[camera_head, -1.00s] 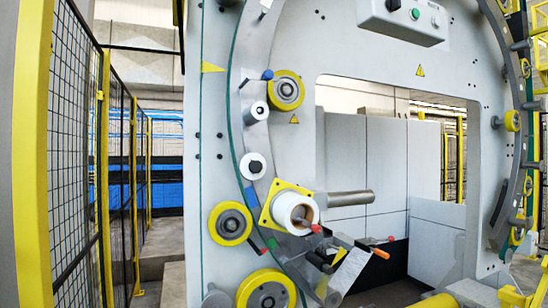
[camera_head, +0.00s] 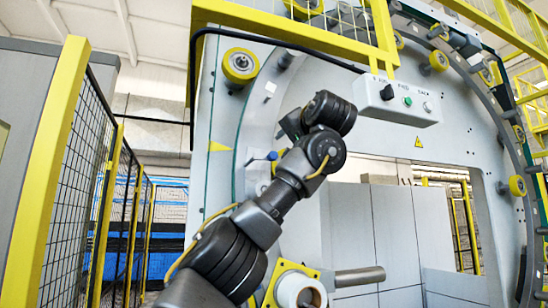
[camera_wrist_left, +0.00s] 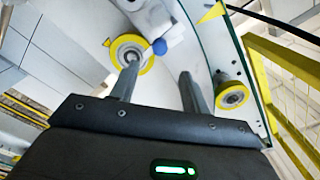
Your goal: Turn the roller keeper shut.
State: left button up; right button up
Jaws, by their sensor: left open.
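In the left wrist view a yellow-rimmed roller (camera_wrist_left: 131,52) on the machine face shows behind my left gripper (camera_wrist_left: 157,75). A blue knob (camera_wrist_left: 159,46) sits beside the roller, beyond and between the fingertips; I cannot tell for sure that it is the roller keeper's handle. The fingers are apart, with nothing held between them. The left finger overlaps part of the roller. In the head view the blue knob (camera_head: 272,156) shows just left of my left forearm, which hides the roller. My right gripper is not in view.
A control box (camera_head: 398,98) juts out right of my wrist. A yellow railing (camera_head: 300,35) overhangs above. A white coil core (camera_head: 297,290) and grey bar (camera_head: 358,277) stick out below. A mesh fence (camera_head: 85,180) stands at the left.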

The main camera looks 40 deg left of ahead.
aim_at(274, 154)
pick_arm(q)
jog(key=p+x, duration=0.2)
jog(key=x, duration=0.1)
jog(key=p+x, duration=0.2)
jog(key=x, duration=0.1)
jog(key=p+x, duration=0.1)
jog(key=x, duration=0.2)
jog(key=shift+w+a+r+p, duration=0.15)
jog(key=shift+a+r+p, duration=0.1)
jog(key=shift+p, duration=0.15)
jog(key=shift+w+a+f+p, duration=0.15)
jog(key=shift+w+a+p, duration=0.2)
jog(key=shift+a, duration=0.15)
